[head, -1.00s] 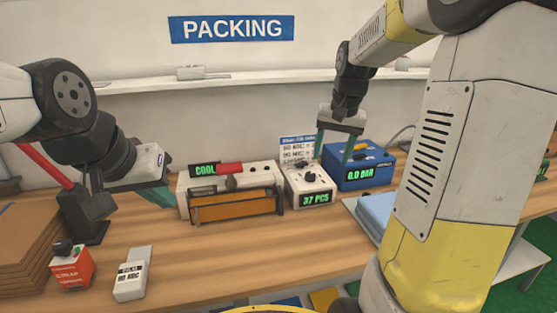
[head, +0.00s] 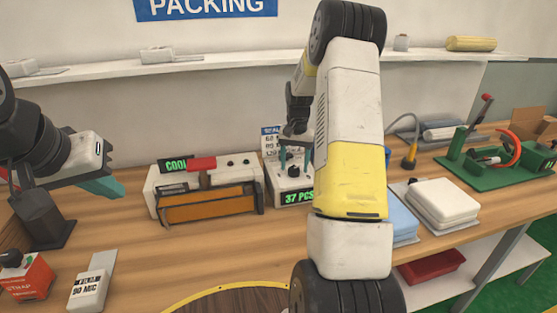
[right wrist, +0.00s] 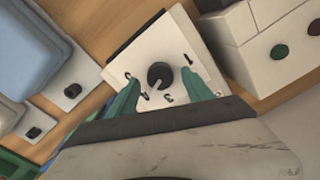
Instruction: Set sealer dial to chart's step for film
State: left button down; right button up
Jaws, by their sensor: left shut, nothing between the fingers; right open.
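The sealer (head: 207,206) stands on the bench with a red handle and a green "COOL" display. To its right is a white box (head: 276,192) with a black dial (head: 294,170) and a "37 PCS" display. In the right wrist view the dial (right wrist: 160,75) has its pale pointer toward the lower left. My right gripper (right wrist: 162,96) is open, its green fingers on either side of the dial, contact unclear. The chart (head: 270,143) behind the box is partly hidden. The film box (head: 90,287) reads "90 MIC". My left gripper (head: 113,188) is shut and empty, left of the sealer.
An orange strap box (head: 28,280) sits front left. My right arm hides part of the bench centre. Right of it are a blue pad (head: 402,222), white pads (head: 442,203) and a green fixture (head: 495,165). The bench before the sealer is clear.

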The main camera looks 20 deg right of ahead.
jog(key=shift+f, duration=0.7)
grip_shut()
jog(key=shift+n, duration=0.3)
jog(key=n, duration=0.4)
jog(key=shift+r+n, duration=0.1)
jog(key=shift+n, duration=2.4)
